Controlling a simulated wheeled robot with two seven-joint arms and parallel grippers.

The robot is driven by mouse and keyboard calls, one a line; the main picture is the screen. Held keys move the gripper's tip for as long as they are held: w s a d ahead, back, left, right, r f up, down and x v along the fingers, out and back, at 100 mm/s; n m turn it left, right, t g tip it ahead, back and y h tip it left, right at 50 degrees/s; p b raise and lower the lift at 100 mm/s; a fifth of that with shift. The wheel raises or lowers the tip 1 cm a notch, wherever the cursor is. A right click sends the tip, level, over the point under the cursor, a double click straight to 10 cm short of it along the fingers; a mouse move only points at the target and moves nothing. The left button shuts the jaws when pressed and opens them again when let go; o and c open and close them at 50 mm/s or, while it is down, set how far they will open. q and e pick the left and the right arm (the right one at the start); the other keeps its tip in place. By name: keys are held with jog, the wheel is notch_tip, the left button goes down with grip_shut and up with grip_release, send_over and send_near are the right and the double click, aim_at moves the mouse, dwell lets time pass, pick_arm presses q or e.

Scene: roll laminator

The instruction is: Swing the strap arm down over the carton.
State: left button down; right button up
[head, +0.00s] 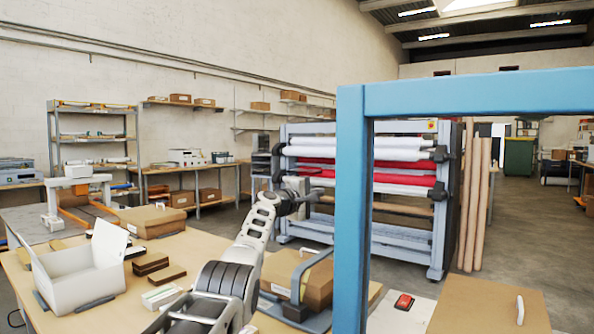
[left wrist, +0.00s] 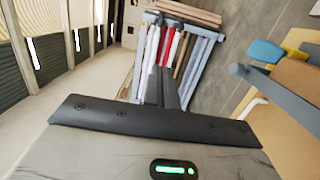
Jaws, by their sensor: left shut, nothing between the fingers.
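A brown carton (head: 318,285) sits on the table at the front centre, left of a large blue frame post. A grey-blue bent bar (head: 312,262), apparently the strap arm, rises at the carton and slants over its top. I cannot tell whether it touches the carton. My left gripper (head: 314,190) is above and behind the carton, apart from the bar. It is shut and empty, pointing towards the laminator. Its dark fingers (left wrist: 168,85) show in the left wrist view. The blue post hides part of the carton's right side. My right gripper is out of view.
The blue frame (head: 351,200) stands close in front on the right. A red switch (head: 403,301) and a tan box (head: 490,306) lie beyond it. A white open bin (head: 75,275) and brown blocks (head: 152,264) stand left. The roll laminator (head: 365,200) is behind.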

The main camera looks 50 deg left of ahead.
pick_arm(q)
notch_tip(320, 180, up, 10)
jog(key=p, duration=0.2)
jog(key=shift+s+a+r, duration=0.25)
jog(key=shift+s+a, duration=0.2)
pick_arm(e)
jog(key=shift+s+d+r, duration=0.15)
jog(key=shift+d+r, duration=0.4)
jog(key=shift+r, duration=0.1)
